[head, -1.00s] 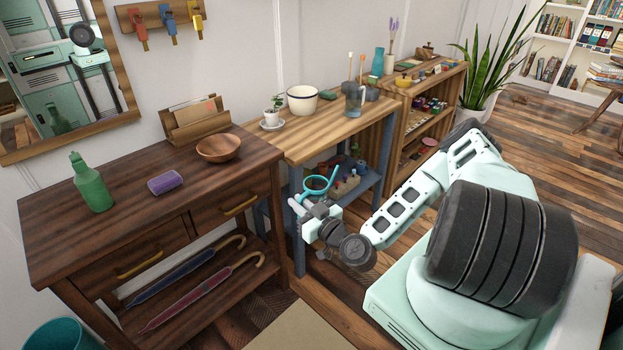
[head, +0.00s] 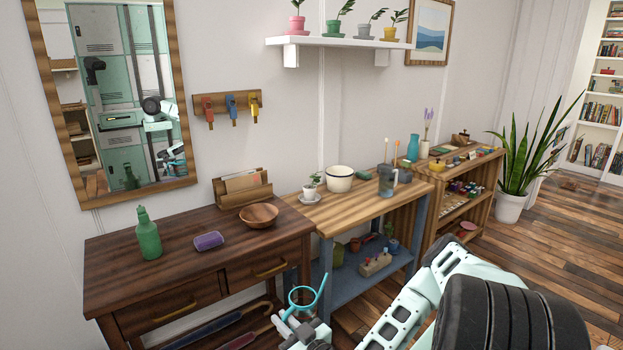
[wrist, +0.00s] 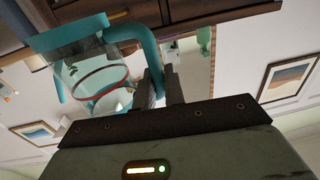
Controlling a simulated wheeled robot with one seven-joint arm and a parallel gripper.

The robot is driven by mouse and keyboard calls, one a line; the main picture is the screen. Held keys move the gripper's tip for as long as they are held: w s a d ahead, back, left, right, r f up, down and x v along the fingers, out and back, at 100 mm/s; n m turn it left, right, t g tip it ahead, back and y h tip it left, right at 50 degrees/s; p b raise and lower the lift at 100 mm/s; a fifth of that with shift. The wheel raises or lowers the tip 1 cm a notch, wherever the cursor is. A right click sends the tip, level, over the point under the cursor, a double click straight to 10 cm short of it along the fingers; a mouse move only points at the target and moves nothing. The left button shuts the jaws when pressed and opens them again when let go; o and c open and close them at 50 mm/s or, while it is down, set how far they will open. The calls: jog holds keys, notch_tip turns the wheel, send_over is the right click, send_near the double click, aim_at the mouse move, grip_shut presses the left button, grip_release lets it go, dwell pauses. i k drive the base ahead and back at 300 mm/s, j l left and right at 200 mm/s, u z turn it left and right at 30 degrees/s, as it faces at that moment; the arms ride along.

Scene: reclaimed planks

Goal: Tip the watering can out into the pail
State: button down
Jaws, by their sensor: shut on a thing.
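The watering can (head: 322,285) is teal and shows at the bottom of the head view, in front of the tables. In the wrist view it has a see-through body with a red line around it and teal parts (wrist: 75,32). My gripper (head: 290,319) is shut on its teal handle; the two dark fingers (wrist: 163,86) show in the wrist view. I cannot tell how much is in the can.
A small potted plant (head: 312,186) on a saucer stands left of the white pot, and a grey jug (head: 387,183) right of it. A dark dresser (head: 180,250) at left carries a green bottle (head: 148,236) and wooden bowl (head: 258,215). A shelf (head: 338,41) hangs above.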

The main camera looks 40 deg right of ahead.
aim_at(340, 178)
jog(key=l+u, duration=0.35)
jog(key=l, duration=0.3)
jog(key=k+l+u, duration=0.15)
jog(key=l+u, duration=0.25)
jog(key=l, duration=0.25)
jog(key=k+l, duration=0.1)
jog(key=l, duration=0.35)
jog(key=k+l, duration=0.1)
jog(key=l, duration=0.3)
jog(key=k+l+u, duration=0.1)
jog(key=l, duration=0.35)
jog(key=k+l, duration=0.1)
jog(key=l, duration=0.3)
jog(key=k+l, duration=0.1)
jog(key=l, duration=0.3)
jog(key=k+l+u, duration=0.1)
jog(key=l, duration=0.35)
jog(key=k+l, duration=0.15)
jog(key=l, duration=0.25)
